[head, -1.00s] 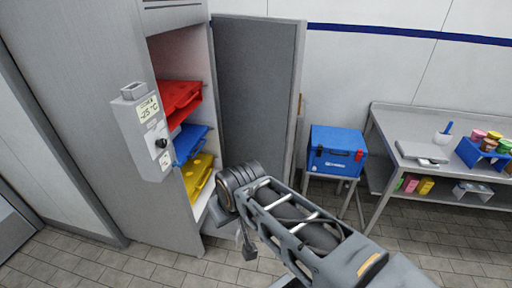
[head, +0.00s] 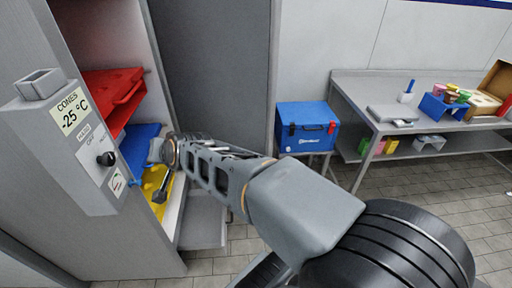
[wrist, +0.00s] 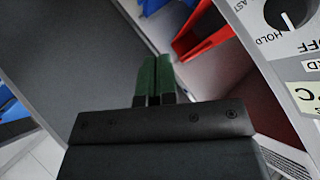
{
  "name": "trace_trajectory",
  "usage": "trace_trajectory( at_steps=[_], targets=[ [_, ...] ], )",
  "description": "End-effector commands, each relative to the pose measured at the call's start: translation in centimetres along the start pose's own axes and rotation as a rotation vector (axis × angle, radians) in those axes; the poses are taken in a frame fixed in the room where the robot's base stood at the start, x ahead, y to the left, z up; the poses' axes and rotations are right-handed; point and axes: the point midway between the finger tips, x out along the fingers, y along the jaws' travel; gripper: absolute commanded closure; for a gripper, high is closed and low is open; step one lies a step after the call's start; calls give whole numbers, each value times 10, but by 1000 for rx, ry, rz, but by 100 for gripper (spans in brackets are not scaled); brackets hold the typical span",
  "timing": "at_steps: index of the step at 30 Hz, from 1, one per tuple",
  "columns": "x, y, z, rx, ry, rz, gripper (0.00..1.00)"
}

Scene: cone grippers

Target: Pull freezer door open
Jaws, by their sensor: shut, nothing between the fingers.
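The freezer door (head: 215,80) is a dark grey panel standing wide open, to the right of the freezer cabinet (head: 85,245). In the wrist view, the grey door panel (wrist: 60,50) fills the left side. My gripper (wrist: 153,62) has green fingers, held together and empty. It points toward the freezer opening, between the door panel and the control box. No contact with the door shows. In the head view my arm reaches left to the opening, and the fingers cannot be made out there.
Inside are a red bin (head: 112,95), a blue bin (head: 140,145) and a yellow bin (head: 155,185). A control box (head: 70,140) juts from the cabinet front. A blue cooler (head: 307,128) stands on a stand right of the door. A metal table (head: 375,85) is further right.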

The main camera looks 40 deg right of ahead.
Motion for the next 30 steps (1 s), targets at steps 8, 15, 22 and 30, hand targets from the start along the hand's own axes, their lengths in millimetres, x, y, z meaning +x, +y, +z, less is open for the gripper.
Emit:
trace_trajectory(
  at_steps=[8, 15, 22, 30],
  targets=[
    [105, 124, -61, 709, 719, -17, 100],
    [115, 232, -62, 1034, 1232, 74, 100],
    [109, 277, -50, 1128, 1473, 137, 100],
    [111, 306, -72, 1137, 1515, 150, 100]
  ],
)
